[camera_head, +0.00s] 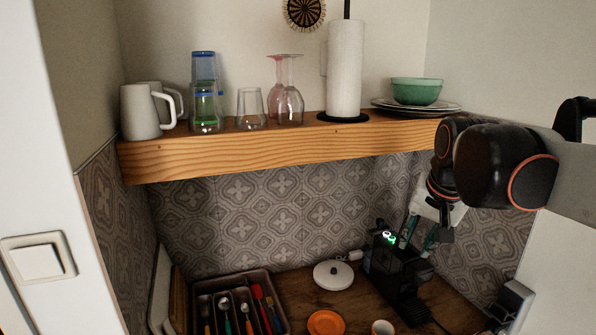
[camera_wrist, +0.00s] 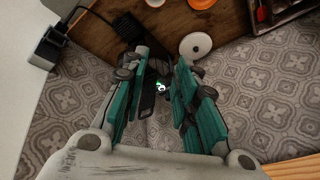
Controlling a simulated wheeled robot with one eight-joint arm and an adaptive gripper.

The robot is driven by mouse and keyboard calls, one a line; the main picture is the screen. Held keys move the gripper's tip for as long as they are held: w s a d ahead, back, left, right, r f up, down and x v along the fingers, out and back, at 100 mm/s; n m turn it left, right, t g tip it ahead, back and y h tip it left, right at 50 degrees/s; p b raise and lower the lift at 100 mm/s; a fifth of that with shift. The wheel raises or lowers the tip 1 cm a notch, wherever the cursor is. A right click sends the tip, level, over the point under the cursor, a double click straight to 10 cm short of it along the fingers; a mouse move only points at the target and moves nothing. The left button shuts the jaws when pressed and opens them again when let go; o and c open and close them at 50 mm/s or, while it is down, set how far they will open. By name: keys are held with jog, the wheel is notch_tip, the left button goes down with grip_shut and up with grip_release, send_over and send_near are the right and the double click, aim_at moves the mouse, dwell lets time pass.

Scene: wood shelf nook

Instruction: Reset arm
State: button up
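My gripper (camera_head: 418,238) hangs below the right end of the shelf, with its teal-padded fingers pointing down. It is above and beside a black machine (camera_head: 392,262) with a green light on the counter. In the wrist view my gripper (camera_wrist: 157,72) has its two fingers spread apart with nothing held between them. The black machine (camera_wrist: 149,100) shows in the gap beyond the fingers, partly hidden by them. My dark arm reaches in from the right in the head view.
A wooden shelf (camera_head: 250,154) holds mugs (camera_head: 138,112), glasses (camera_head: 251,108), a paper towel roll (camera_head: 345,70) and a green bowl (camera_head: 416,91). Below are a cutlery tray (camera_head: 192,286), a white round lid (camera_head: 333,275), an orange dish (camera_head: 326,323) and a cup (camera_head: 383,327). A wall stands close on the right.

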jog(key=s+a+f+n+t+b, duration=0.1)
jog(key=s+a+f+n+b, duration=0.1)
jog(key=s+f, duration=0.6)
jog(key=s+a+f+n+t+b, duration=0.1)
jog(key=s+a+f+n+b, duration=0.1)
jog(key=s+f, duration=0.7)
jog(key=shift+s+f+n+b, duration=0.35)
jog(key=shift+n+b, duration=0.4)
jog(key=shift+n, duration=0.25)
